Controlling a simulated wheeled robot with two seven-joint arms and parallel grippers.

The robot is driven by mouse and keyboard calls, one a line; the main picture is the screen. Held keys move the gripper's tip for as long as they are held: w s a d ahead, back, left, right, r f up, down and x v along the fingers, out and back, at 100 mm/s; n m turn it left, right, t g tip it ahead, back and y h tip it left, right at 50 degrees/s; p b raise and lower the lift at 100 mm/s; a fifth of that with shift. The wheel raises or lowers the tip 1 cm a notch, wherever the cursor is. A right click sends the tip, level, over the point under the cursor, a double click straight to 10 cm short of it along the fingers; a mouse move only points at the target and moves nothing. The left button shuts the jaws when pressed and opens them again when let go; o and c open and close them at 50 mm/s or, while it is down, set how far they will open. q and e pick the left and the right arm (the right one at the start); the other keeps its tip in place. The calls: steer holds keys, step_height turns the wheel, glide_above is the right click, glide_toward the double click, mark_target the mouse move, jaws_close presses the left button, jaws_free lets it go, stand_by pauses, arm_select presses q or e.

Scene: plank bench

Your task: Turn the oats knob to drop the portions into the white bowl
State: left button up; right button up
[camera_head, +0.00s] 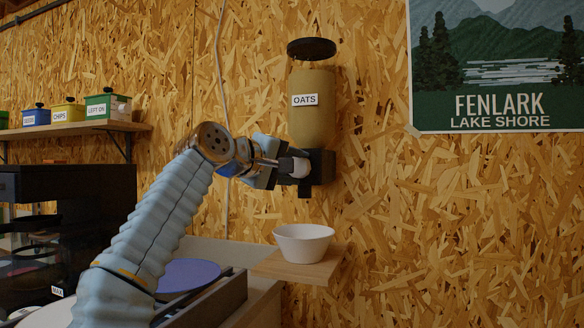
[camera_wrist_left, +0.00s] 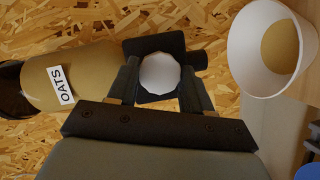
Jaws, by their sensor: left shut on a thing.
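The oats dispenser (camera_head: 312,118) is a tan-filled container with a black lid and an OATS label, fixed to the wall. It lies sideways in the left wrist view (camera_wrist_left: 92,78). Its pale round knob (camera_wrist_left: 160,74) sits on the black outlet block (camera_head: 322,168). My left gripper (camera_head: 286,166) is shut on the knob, one finger on each side. The white bowl (camera_head: 303,232) stands upright on a small wooden shelf (camera_head: 300,268) below the outlet. In the left wrist view the bowl (camera_wrist_left: 246,52) holds some tan oats. My right gripper is out of view.
A wall shelf (camera_head: 90,127) at left carries blue, yellow and green labelled boxes (camera_head: 108,106). Below it is a dark cabinet (camera_head: 60,215). A purple plate (camera_head: 187,275) lies near my left arm. A Fenlark poster (camera_head: 497,70) hangs at right.

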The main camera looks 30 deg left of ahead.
arm_select(q)
steer(key=shift+f, duration=0.15)
steer(key=o, duration=1)
steer(key=shift+o, duration=0.2)
steer(key=s+a+r+b, duration=0.1)
steer(key=s+r, duration=0.1)
steer(key=s, duration=1.1)
steer(key=shift+s+a+b, duration=0.25)
steer(key=shift+a+b, duration=0.1)
steer(key=shift+a, duration=0.05)
